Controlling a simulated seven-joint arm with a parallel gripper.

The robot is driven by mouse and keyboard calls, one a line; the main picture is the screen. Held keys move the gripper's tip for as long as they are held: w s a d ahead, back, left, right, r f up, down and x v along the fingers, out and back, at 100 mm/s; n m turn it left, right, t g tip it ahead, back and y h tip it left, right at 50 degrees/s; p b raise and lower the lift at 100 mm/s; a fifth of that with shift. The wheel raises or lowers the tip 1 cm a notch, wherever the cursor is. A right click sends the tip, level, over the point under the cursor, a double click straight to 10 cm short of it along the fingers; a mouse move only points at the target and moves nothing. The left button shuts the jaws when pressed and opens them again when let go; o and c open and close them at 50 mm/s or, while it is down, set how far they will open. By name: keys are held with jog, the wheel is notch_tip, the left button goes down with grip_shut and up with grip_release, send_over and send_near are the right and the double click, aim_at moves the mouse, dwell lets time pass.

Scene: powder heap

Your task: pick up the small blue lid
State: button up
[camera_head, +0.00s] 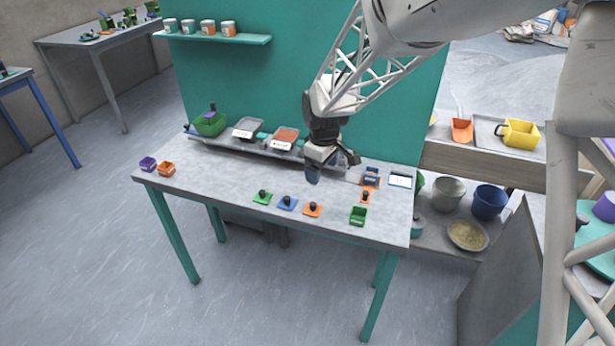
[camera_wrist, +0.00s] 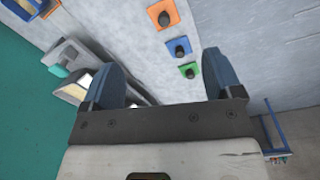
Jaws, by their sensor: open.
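The small blue lid (camera_head: 281,206) is a flat blue square with a dark round knob, lying on the grey workbench (camera_head: 215,185). It sits between a green lid (camera_head: 262,198) and an orange lid (camera_head: 313,210) of the same kind. In the wrist view the blue lid (camera_wrist: 172,50) shows beyond the space between the fingers, with the orange lid (camera_wrist: 158,12) above it and the green lid (camera_wrist: 185,72) below. My gripper (camera_head: 332,172) is open and empty above the bench, behind and to the right of the blue lid. Its two blue fingers (camera_wrist: 160,65) are wide apart.
Scales (camera_head: 285,139) and a green bowl (camera_head: 209,124) line the back. The bench's left middle is clear.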

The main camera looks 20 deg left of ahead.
aim_at(287, 197)
jog(key=a+f+n, duration=0.1)
jog(key=a+f, duration=0.2)
jog(key=a+f+n, duration=0.1)
jog(key=a+f, duration=0.1)
jog(key=a, duration=0.2)
jog(key=a+f+n, duration=0.1)
jog(key=a+f, duration=0.2)
jog(key=a, duration=0.1)
jog(key=shift+w+a+f, duration=0.25)
jog(key=shift+w+f, duration=0.1)
jog(key=shift+w, duration=0.05)
jog(key=shift+f, duration=1.3)
jog(key=shift+d+f, duration=0.2)
jog(key=shift+f, duration=2.4)
jog(key=c, duration=1)
